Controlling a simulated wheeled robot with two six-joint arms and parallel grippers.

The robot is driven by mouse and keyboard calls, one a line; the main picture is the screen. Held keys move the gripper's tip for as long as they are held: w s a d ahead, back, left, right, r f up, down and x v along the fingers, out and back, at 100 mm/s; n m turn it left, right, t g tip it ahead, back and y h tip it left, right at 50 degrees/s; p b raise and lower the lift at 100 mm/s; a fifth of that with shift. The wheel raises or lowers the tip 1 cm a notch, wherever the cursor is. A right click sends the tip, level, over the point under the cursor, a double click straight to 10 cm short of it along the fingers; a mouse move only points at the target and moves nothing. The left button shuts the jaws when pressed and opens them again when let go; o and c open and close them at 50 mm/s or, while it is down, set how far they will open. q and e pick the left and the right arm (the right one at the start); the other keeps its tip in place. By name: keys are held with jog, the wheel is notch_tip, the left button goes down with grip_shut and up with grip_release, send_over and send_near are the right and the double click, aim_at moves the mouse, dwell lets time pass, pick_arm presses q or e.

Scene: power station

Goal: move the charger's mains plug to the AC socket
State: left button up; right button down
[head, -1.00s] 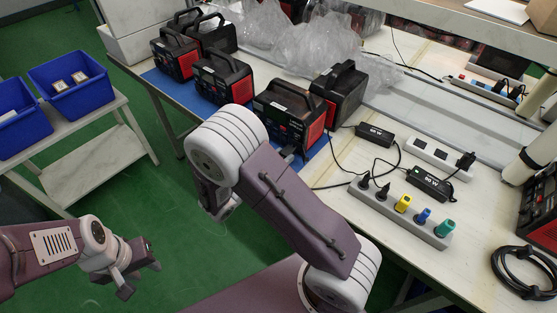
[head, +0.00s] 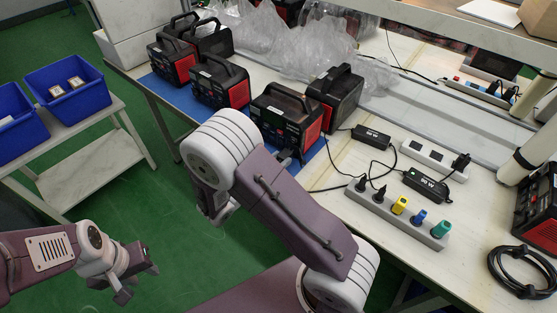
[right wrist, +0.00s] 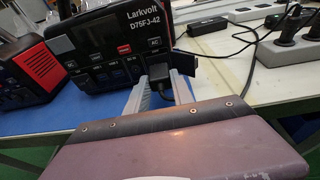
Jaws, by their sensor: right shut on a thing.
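The power station (right wrist: 118,42), labelled Larkvolt, fills the top of the right wrist view; in the head view it is the front black-and-red unit (head: 288,118). Its AC label (right wrist: 154,42) sits at the right of its face. My right gripper (right wrist: 159,84) is shut on a black mains plug (right wrist: 158,73) just below that label. Whether the plug is seated cannot be told. In the head view my arm hides most of that gripper. Two black chargers, 60 W (head: 372,136) and 90 W (head: 427,184), lie on the bench. My left gripper (head: 138,276) is open and empty over the floor.
A grey strip (head: 376,212) holds black, yellow, blue and teal plugs. A white strip (head: 436,158) stands behind it. Several other power stations (head: 218,82) stand on the blue mat (head: 172,88). Loose cables cross the bench, and a coiled cable (head: 522,272) lies at the right.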

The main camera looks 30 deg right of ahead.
jog(key=shift+d, duration=0.1)
dwell(0.3)
jog(key=shift+w+d, duration=0.25)
jog(key=shift+d, duration=0.2)
jog(key=shift+d, duration=0.15)
dwell(0.4)
jog(key=c, duration=1)
grip_release()
jog(key=shift+w, duration=0.1)
jog(key=p+v, duration=0.1)
jog(key=v, duration=0.8)
jog(key=shift+p, duration=0.3)
